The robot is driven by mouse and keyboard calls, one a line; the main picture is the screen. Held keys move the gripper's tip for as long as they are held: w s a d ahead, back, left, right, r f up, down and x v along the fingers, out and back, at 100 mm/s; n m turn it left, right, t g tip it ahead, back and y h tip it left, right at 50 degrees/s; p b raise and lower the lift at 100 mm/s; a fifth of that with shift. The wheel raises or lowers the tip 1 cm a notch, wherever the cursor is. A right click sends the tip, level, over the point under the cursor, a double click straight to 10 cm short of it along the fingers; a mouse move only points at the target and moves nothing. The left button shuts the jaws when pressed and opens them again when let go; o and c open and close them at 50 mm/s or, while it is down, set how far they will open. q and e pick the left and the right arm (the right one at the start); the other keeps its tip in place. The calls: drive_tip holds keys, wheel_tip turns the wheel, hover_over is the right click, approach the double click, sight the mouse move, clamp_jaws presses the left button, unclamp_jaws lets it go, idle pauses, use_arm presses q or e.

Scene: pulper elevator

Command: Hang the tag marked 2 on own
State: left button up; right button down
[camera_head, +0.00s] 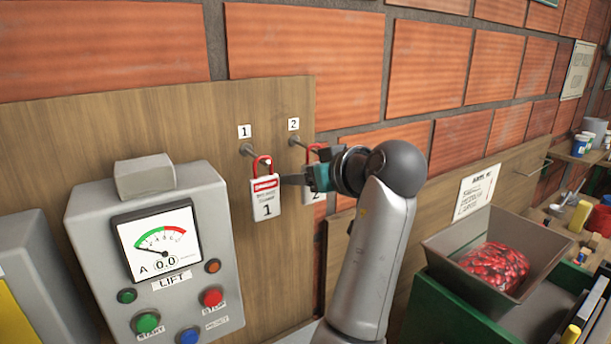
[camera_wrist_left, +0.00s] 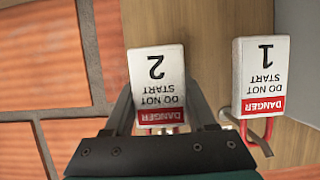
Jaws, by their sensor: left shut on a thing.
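The tag marked 2 (camera_wrist_left: 157,70) is white with a red danger band and is held between the fingers of my left gripper (camera_wrist_left: 160,88). In the head view this tag (camera_head: 315,197) is partly hidden behind the left gripper (camera_head: 300,181). Its red shackle is by the tip of the peg under label 2 (camera_head: 300,143); I cannot tell whether the shackle is around the peg. The tag marked 1 (camera_head: 265,198) hangs by its red shackle at the peg under label 1 (camera_head: 249,150), just left of the gripper. My right gripper is out of view.
The pegs are on a wooden board (camera_head: 150,115) on a brick wall. A grey lift control box (camera_head: 90,215) with a gauge and buttons stands at the left. At the right is a hopper (camera_head: 548,245) with red contents. Cluttered shelves lie farther right.

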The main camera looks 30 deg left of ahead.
use_arm(q)
drive_tip(key=o, duration=1.4)
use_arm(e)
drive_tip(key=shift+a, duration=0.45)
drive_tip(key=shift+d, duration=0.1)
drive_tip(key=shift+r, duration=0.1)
